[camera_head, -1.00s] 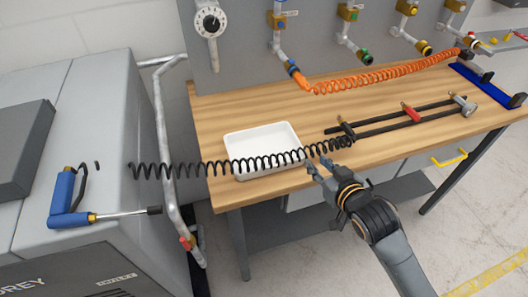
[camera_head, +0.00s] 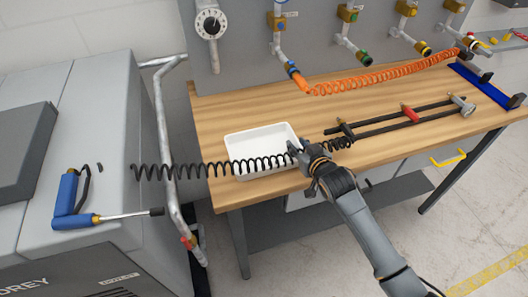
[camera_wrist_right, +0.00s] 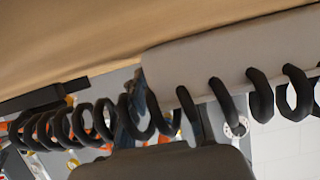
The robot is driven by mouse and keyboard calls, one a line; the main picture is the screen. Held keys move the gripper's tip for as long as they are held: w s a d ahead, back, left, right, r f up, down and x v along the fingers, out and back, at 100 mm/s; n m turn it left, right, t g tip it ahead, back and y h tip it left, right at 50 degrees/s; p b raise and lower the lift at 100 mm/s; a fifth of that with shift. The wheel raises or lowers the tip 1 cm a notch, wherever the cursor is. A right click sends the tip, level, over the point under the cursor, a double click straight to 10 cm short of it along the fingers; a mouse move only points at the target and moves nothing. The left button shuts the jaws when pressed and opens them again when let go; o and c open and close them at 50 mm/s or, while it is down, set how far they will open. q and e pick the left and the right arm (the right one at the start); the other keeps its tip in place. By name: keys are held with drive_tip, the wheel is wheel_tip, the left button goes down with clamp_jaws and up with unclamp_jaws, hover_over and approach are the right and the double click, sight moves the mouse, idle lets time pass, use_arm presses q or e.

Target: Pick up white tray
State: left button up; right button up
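The white tray (camera_head: 262,137) lies on the wooden workbench, near its front left edge, in the head view. It is shallow and looks empty. My right gripper (camera_head: 293,152) is at the tray's right front corner; I cannot tell whether it touches the tray. In the right wrist view the tray (camera_wrist_right: 215,58) is a pale slab close to the camera, with a black coiled hose (camera_wrist_right: 222,103) across it. My left gripper is not in view.
The black coiled hose (camera_head: 222,168) stretches from the grey machine (camera_head: 100,140) across the tray's front to the bench. A clamp with black rails (camera_head: 400,118) and an orange coiled hose (camera_head: 385,75) lie further right and back.

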drive_tip(key=shift+w+a+f, duration=0.15)
drive_tip(key=shift+w+f, duration=0.05)
drive_tip(key=shift+w, duration=0.25)
drive_tip(key=shift+s, duration=0.1)
clamp_jaws()
drive_tip(key=shift+r, duration=0.1)
